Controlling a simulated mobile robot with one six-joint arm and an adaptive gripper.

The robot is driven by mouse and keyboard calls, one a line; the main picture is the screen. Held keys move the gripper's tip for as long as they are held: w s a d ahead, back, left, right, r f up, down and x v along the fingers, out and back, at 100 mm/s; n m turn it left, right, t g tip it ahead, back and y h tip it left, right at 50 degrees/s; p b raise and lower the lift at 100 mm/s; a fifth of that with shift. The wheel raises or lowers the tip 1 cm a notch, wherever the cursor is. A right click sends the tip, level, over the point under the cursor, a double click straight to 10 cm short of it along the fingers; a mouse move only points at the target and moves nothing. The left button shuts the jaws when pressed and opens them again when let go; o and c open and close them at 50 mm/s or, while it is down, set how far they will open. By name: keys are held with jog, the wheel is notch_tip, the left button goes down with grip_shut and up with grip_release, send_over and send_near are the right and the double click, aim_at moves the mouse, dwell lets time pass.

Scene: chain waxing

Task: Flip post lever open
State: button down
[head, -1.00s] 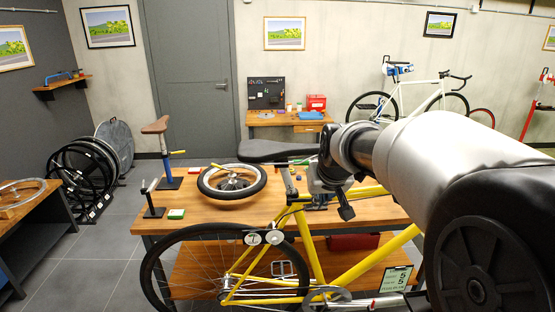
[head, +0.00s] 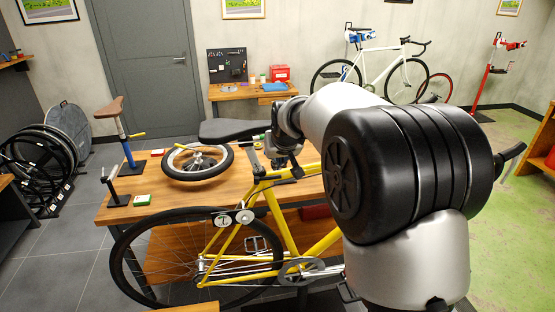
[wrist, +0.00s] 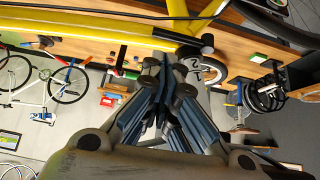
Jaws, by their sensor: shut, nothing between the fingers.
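A blue post (head: 124,150) with a brown saddle (head: 109,107) stands on the bench's left end in the head view. A short yellow-tipped lever (head: 136,134) sticks out from its side. I cannot tell for certain that this is the post lever. A black post with a side bar (head: 110,183) stands in front of it. In the wrist view my gripper (wrist: 165,68) is shut and empty, close to the yellow bike frame (wrist: 110,40); contact is not clear. In the head view my arm partly covers the gripper.
The yellow bike's rear wheel (head: 126,275) stands before the wooden bench (head: 155,202). A loose wheel (head: 192,181) lies on the bench. A black padded seat (head: 228,130) is behind it. A white bike (head: 380,72) stands farther back.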

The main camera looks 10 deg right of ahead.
aim_at(277, 176)
jog(key=x, duration=0.6)
jog(key=shift+b, duration=0.3)
jog(key=shift+s+f+m+h+b, duration=0.1)
jog(key=shift+s+m+h+b, duration=0.3)
jog(key=shift+m+b, duration=0.2)
jog(key=shift+s+d+f+m+h+b, duration=0.1)
jog(key=shift+s+m+h+b, duration=0.5)
jog(key=shift+m+b, duration=0.4)
jog(key=shift+s+b, duration=0.7)
jog(key=shift+b, duration=0.5)
jog(key=m+h+b, duration=0.1)
jog(key=s+a+m+g+h+b, duration=0.1)
jog(key=m, duration=0.1)
jog(key=shift+s+a, duration=0.1)
jog(key=shift+s, duration=0.2)
jog(key=shift+s+a+r+m+g+h+p, duration=0.1)
jog(key=shift+s+a+m+g+h+p, duration=0.55)
jog(key=shift+m, duration=0.7)
jog(key=shift+s+a+r+m+g+h+p, duration=0.1)
jog(key=shift+s+a+m+g+h+p, duration=0.25)
jog(key=shift+a+m+g+p, duration=0.75)
jog(key=shift+s+a+r+m+g+h+p, duration=0.1)
jog(key=shift+s+a+m+g+h+p, duration=0.4)
jog(key=shift+m, duration=1.05)
jog(key=shift+w+f, duration=0.15)
